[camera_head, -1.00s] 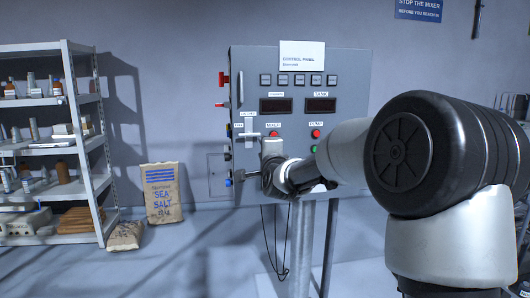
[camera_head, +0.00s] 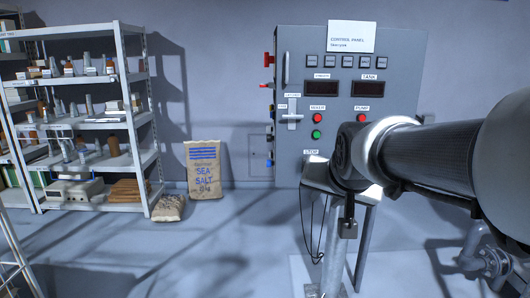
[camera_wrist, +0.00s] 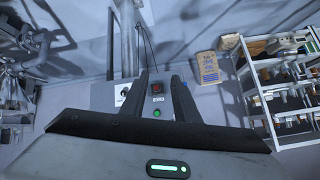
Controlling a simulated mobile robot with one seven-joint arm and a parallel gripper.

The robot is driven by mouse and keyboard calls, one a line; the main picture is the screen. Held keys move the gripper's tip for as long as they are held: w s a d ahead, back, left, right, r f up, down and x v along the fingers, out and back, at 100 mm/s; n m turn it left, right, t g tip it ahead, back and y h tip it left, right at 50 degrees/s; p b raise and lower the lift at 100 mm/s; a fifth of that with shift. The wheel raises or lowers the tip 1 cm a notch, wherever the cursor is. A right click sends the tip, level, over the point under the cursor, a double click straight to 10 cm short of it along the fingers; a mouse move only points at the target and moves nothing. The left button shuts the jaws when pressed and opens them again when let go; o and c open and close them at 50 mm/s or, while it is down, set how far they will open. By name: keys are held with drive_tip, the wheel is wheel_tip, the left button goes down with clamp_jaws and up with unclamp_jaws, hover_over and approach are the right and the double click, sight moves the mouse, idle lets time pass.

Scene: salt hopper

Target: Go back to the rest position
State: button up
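My gripper (camera_head: 347,228) points down at the end of my arm, in front of the stand below the grey control panel (camera_head: 400,100). In the wrist view its two dark fingers (camera_wrist: 160,82) are apart with nothing held between them. A red button (camera_wrist: 156,87) and a green button (camera_wrist: 157,113) show in the gap behind the fingers. In the head view the panel has a left red button (camera_head: 317,118), a right red button (camera_head: 362,118) and a green button (camera_head: 316,134). My forearm hides the panel's lower right part.
A metal shelf (camera_head: 100,126) with bottles and boxes stands at the left. A sea salt sack (camera_head: 206,170) leans on the wall, with a smaller sack (camera_head: 168,208) beside it. Pipework (camera_head: 487,262) is at lower right. The floor (camera_head: 215,260) between shelf and stand is clear.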

drive_tip(key=s+f+n+g, duration=0.2)
drive_tip(key=s+f, duration=0.1)
drive_tip(key=s, duration=0.7)
drive_tip(key=s+f+n+g, duration=0.1)
drive_tip(key=s+f, duration=0.3)
drive_tip(key=s, duration=0.5)
wheel_tip(320, 180, up, 23)
drive_tip(key=s+p, duration=0.1)
drive_tip(key=p, duration=2.1)
drive_tip(key=shift+s+d+f+n+g+p, duration=0.2)
drive_tip(key=shift+s+d+n+g+p, duration=0.1)
drive_tip(key=shift+s+g, duration=0.1)
drive_tip(key=shift+w, duration=0.1)
